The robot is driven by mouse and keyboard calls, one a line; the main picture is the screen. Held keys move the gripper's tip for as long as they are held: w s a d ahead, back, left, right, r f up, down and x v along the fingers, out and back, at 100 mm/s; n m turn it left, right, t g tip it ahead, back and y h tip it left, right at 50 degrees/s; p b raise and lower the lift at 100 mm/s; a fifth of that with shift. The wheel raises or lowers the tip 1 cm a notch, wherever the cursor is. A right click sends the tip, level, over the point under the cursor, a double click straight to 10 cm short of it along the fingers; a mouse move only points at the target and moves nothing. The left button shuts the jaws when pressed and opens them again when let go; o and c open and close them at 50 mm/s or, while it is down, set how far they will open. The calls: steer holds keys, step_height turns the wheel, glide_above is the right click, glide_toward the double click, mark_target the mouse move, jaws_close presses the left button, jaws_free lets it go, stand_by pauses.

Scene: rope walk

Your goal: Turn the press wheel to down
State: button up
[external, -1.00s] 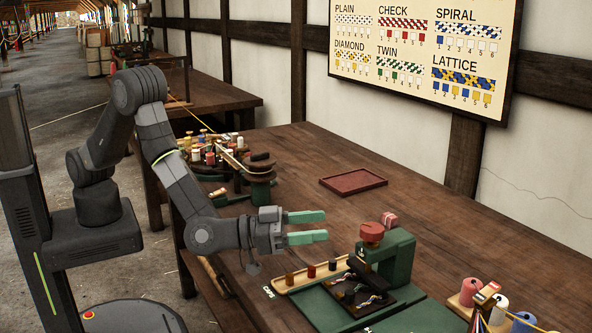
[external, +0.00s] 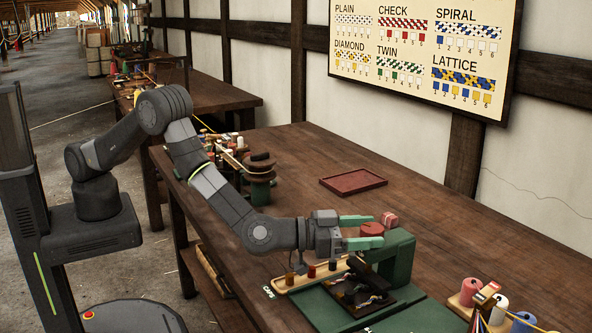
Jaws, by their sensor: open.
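A black plate with dark pieces and pale strands (external: 366,297) lies below the press. My gripper (external: 376,231) has its two green fingers spread, pointing right at the height of the wheel. The wheel shows between or just behind the fingertips, and the near finger covers its lower part. I cannot tell whether the fingers touch it.
A red tray (external: 353,184) sits behind. Thread cones (external: 473,287) stand at the right. The bench's back right is clear.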

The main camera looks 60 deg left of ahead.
steer(key=shift+x, duration=0.8)
steer(key=c, duration=1)
steer(key=shift+f+h+b, duration=0.1)
steer(key=shift+h+b, duration=0.2)
steer(key=shift+b, duration=0.35)
steer(key=m+g+h+b, duration=0.1)
steer(key=h+b, duration=0.1)
steer(key=b, duration=0.1)
steer(key=shift+m, duration=0.4)
steer(key=shift+m+g+h+b, duration=0.4)
steer(key=shift+g+h+b, duration=0.1)
steer(key=shift+b, duration=0.75)
steer(key=m+g+h+b, duration=0.2)
steer(key=b, duration=0.6)
steer(key=shift+d+g, duration=0.1)
steer(key=shift+g, duration=0.2)
steer(key=shift+s, duration=0.1)
